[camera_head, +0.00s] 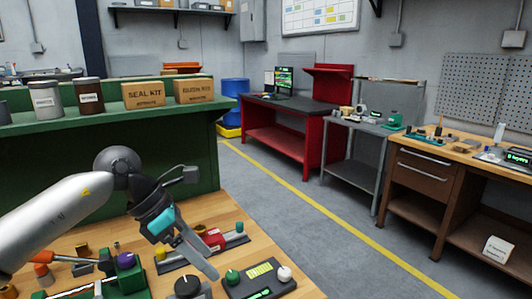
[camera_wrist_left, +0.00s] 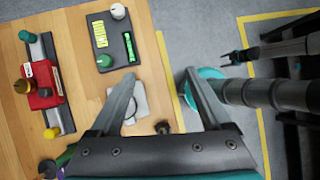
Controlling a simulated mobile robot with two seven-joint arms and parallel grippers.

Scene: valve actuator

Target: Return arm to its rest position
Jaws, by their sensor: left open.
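My left arm comes in from the left in the head view, and its gripper (camera_head: 205,262) hangs over the front of the wooden workbench (camera_head: 237,201). In the left wrist view the two fingers of the left gripper (camera_wrist_left: 160,78) are spread apart with nothing between them. A black panel with a green knob and a white knob (camera_head: 258,281) lies to the right of the gripper; it also shows in the left wrist view (camera_wrist_left: 127,45). A red block on a dark rail (camera_head: 214,239) sits behind the gripper. My right gripper cannot be made out clearly.
A green shelf (camera_head: 108,119) with jars and the cardboard seal kit box (camera_head: 143,94) stands behind the bench. A red workbench (camera_head: 288,108), a grey cart (camera_head: 352,152) and a wooden desk (camera_head: 425,175) stand farther right. Open floor lies between.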

